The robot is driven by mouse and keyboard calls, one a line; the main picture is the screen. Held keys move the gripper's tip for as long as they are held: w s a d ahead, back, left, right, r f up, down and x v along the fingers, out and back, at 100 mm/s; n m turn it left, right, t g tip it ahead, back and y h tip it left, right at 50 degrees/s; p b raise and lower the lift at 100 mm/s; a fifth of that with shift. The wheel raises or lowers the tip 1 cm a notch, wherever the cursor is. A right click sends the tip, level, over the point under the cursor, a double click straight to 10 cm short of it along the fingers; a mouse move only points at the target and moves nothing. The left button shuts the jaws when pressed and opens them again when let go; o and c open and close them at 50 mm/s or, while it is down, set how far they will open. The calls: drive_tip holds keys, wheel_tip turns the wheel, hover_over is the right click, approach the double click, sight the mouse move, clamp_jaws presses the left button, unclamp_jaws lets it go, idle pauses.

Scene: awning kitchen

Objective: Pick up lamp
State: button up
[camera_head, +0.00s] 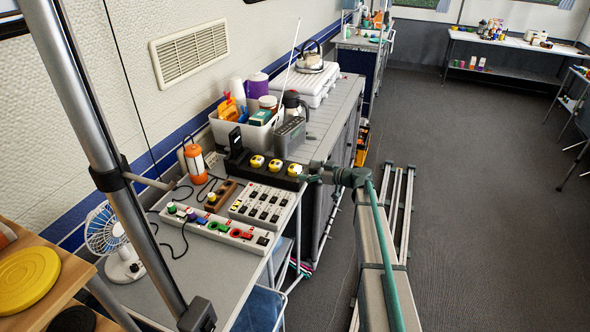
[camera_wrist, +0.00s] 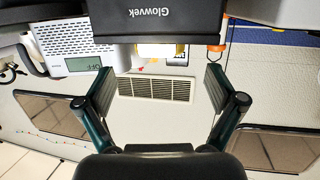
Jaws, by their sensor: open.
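The lamp is an orange and white lantern (camera_head: 194,163) standing upright near the wall on the grey table (camera_head: 228,272). My gripper (camera_head: 305,178) is at the table's right edge, well to the right of the lamp and apart from it, beyond the black power strip. In the wrist view my gripper (camera_wrist: 159,90) has its two fingers wide apart with nothing between them. A small orange piece (camera_wrist: 216,48) shows at the top right there; I cannot tell whether it belongs to the lamp.
A black strip with yellow sockets (camera_head: 266,174) lies between my gripper and the lamp. Power strips (camera_head: 218,230), cables and a blue fan (camera_head: 103,232) crowd the table. A white bin (camera_head: 231,132) stands behind. A dark Glowvek-marked object (camera_wrist: 172,18) fills the wrist view's top.

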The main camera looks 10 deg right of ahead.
sight(293, 167)
drive_tip(key=shift+w+a+f, duration=0.15)
drive_tip(key=shift+w+a, duration=0.3)
drive_tip(key=p+x, duration=0.3)
drive_tip(key=x, duration=0.1)
drive_tip(key=shift+w+a, duration=0.2)
drive_tip(key=shift+a, duration=0.05)
drive_tip(key=shift+w+a+f, duration=0.1)
drive_tip(key=shift+a+f, duration=0.05)
drive_tip(key=c, duration=1.3)
drive_tip(key=shift+r, duration=0.2)
